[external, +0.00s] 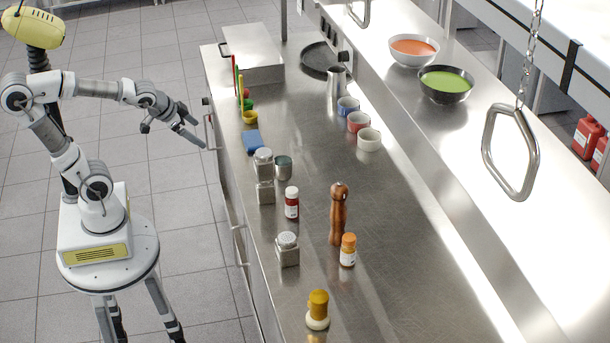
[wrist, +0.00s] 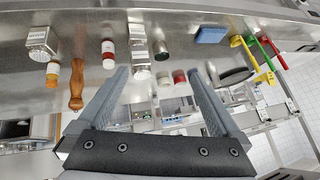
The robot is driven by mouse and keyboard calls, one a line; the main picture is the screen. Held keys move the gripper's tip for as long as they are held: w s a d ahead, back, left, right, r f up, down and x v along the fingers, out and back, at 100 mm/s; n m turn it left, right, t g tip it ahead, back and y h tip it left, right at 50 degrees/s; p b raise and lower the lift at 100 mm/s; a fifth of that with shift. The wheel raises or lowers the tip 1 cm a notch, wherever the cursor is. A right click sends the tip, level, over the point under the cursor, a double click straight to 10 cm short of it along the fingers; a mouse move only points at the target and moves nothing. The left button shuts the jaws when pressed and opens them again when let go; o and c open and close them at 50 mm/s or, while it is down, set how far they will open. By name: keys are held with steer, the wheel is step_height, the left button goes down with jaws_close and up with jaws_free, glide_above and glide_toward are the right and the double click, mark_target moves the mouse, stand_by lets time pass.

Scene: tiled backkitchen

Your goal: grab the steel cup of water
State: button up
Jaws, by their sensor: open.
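A small steel cup (external: 283,167) stands upright on the steel counter, just right of two stacked square-sided shakers (external: 264,175). It also shows in the wrist view (wrist: 160,50), beside a shaker, beyond the gap between my fingers. Its contents cannot be made out. My gripper (external: 190,132) is open and empty, off the left edge of the counter and apart from the cup. In the wrist view my gripper (wrist: 158,76) has its two fingers wide apart with nothing between them.
A blue sponge (external: 253,142) lies behind the cup, near the counter edge. A red-labelled bottle (external: 292,203), a shaker (external: 288,248) and a wooden pepper mill (external: 338,214) stand in front. Coloured cups (external: 358,122) and a steel pitcher (external: 336,82) stand farther back.

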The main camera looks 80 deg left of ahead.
steer(key=w+a+f+m+t+y+b, duration=0.1)
steer(key=w+a+f, duration=0.4)
steer(key=w+a, duration=0.25)
steer(key=m+t+h+b, duration=0.2)
steer(key=t+h+b, duration=0.3)
steer(key=t+h, duration=0.15)
glide_toward(282, 164)
steer(key=shift+g+h, duration=0.25)
steer(key=shift+g, duration=0.2)
steer(key=w+d, duration=0.1)
steer(key=w+d+r, duration=0.1)
steer(key=w+d, duration=0.1)
steer(key=shift+w+d, duration=0.15)
steer(key=shift+d, duration=0.1)
steer(key=shift+a+x, duration=0.1)
steer(key=shift+x, duration=1.45)
steer(key=shift+a+x, duration=0.15)
steer(key=shift+x, duration=1.4)
steer(key=c, duration=1.2)
